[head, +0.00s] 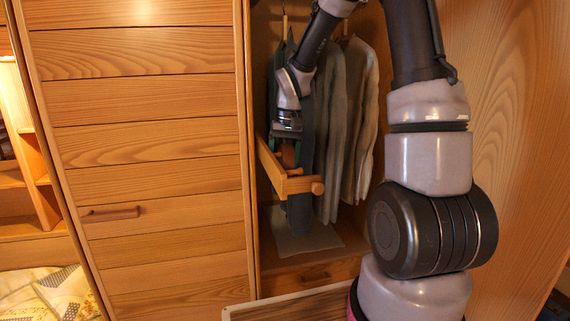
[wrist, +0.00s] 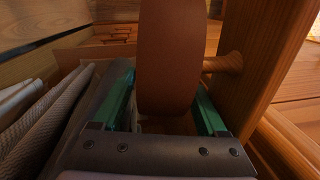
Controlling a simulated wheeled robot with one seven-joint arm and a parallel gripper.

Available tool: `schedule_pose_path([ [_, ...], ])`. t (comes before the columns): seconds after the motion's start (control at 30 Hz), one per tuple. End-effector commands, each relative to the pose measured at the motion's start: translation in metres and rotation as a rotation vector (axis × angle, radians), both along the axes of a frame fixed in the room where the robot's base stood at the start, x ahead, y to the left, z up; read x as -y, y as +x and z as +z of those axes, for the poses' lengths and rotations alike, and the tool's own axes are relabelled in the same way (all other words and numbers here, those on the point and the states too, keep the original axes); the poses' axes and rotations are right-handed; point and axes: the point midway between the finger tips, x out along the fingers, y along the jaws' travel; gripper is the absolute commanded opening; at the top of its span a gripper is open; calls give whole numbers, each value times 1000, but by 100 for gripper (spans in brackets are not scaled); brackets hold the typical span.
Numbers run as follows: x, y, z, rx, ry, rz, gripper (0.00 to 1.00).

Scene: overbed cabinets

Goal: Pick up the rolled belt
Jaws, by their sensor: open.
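The rolled belt (wrist: 172,55) is a brown, upright roll in the wrist view, standing between the two green fingers of my gripper (wrist: 165,100). My gripper is open around it. A gap shows on the left side of the roll, while the right finger is close to it; I cannot tell if they touch. The drawer front hides the belt's lower part.
Grey and dark garments (head: 357,110) hang right beside my gripper. The drawer has a round wooden knob (head: 317,188). A closed wooden door (head: 150,150) stands left of the opening. A grey flat sheet (head: 300,240) lies on the wardrobe floor.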

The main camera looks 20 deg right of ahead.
Motion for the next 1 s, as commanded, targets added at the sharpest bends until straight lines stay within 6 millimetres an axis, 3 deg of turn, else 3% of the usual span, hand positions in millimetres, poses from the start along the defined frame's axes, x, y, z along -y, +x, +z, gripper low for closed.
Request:
schedule_pose_path([
  [0.07,0,0,0,0,0,0,75],
  [0.1,0,0,0,0,0,0,67],
  [0.27,0,0,0,0,0,0,6],
  [0.3,0,0,0,0,0,0,0],
  [1.0,0,0,1,0,0,0,0],
])
